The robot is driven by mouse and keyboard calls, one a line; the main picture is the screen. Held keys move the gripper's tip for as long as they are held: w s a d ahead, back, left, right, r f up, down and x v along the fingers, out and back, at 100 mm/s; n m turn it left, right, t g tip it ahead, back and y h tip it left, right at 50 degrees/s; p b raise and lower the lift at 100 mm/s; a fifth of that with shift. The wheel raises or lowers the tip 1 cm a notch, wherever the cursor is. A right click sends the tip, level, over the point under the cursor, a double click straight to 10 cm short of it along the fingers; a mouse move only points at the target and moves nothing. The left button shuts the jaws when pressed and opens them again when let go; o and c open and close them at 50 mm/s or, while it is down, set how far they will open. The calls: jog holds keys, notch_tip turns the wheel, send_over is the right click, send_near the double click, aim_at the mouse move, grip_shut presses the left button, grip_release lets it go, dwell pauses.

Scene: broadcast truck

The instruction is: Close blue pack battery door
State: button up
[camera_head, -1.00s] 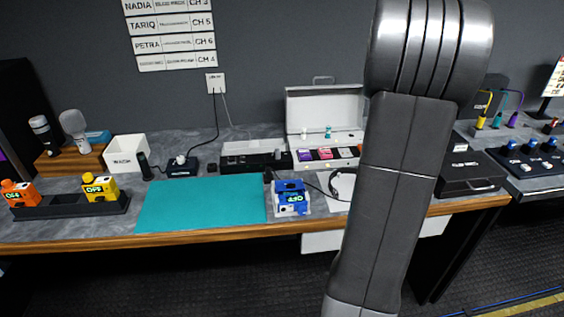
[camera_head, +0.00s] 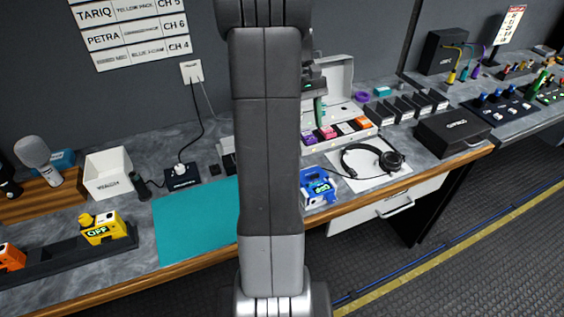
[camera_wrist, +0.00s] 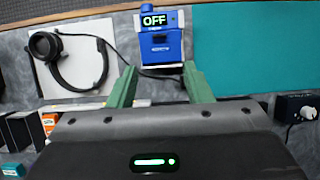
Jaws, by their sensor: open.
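The blue pack (camera_head: 318,188) sits near the front edge of the counter, to the right of the teal mat. In the wrist view, the blue pack (camera_wrist: 161,46) shows a lit "OFF" display and a blue body with a small white label. I cannot tell for sure which part is the battery door or how far open it stands. My gripper (camera_wrist: 160,76) has its two green fingers apart with nothing between them, and the pack shows beyond the gap. In the head view, my arm hides most of the gripper; one green finger (camera_head: 319,111) shows above the counter.
Headphones (camera_head: 372,160) lie on a white sheet right of the pack, with a cable near it. The teal mat (camera_head: 195,222) is bare. An open white case (camera_head: 343,132) with coloured packs stands behind. A yellow pack (camera_head: 102,229) sits in a dark rack at left.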

aim_at(315, 178)
jog(key=x, duration=1.3)
jog(key=shift+f+p, duration=0.4)
grip_shut()
jog(key=shift+s+d+f+t+b, duration=0.1)
jog(key=shift+s+f+t+b, duration=0.15)
jog(key=shift+b, duration=0.2)
jog(key=shift+d+f+t+b, duration=0.1)
jog(key=shift+f+t+b, duration=0.1)
jog(key=shift+t+b, duration=0.2)
jog(key=shift+s+f+t+y+b, duration=0.25)
jog(key=shift+t+y+b, duration=0.25)
jog(key=shift+t+b, duration=0.35)
jog(key=shift+s, duration=0.1)
jog(key=shift+r, duration=0.1)
